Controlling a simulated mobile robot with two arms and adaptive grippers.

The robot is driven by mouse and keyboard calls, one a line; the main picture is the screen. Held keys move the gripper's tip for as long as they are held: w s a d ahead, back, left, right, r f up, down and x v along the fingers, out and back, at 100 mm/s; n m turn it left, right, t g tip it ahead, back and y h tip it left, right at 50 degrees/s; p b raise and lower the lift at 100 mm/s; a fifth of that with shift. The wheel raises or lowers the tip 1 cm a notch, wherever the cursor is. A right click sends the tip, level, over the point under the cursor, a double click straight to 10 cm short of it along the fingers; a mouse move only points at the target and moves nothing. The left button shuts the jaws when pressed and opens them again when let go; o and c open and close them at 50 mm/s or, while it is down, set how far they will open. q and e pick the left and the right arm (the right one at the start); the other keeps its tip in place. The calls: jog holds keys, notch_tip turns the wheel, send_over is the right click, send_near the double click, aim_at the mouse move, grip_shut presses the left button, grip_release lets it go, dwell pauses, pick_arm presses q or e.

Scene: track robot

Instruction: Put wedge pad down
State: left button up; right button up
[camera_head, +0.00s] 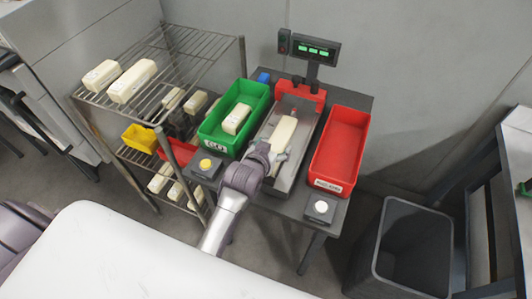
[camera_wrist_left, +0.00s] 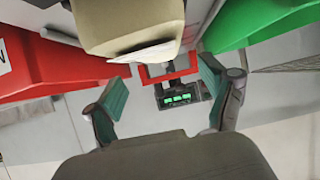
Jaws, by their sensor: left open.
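A cream wedge pad (camera_head: 284,133) lies lengthwise on the grey scale plate (camera_head: 299,116) in the head view. My left gripper (camera_head: 274,156) is at the near end of this pad, its fingers partly hidden by the wrist. In the left wrist view the pad (camera_wrist_left: 128,22) fills the top middle, with a pale flap at its end. The open fingers of my left gripper (camera_wrist_left: 165,88) stand apart, with no pad held between them. Whether a finger touches the pad I cannot tell. My right gripper does not show.
A green bin (camera_head: 211,127) holding another pad (camera_head: 237,119) stands left of the scale, and a red bin (camera_head: 343,145) stands right. The scale display (camera_head: 315,50) is behind. A wire rack (camera_head: 187,49) carries several pads. A grey waste bin (camera_head: 408,250) stands on the floor at right.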

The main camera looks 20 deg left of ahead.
pick_arm(q)
jog(key=v, duration=0.6)
jog(key=shift+s+r, duration=0.2)
jog(key=shift+s, duration=0.2)
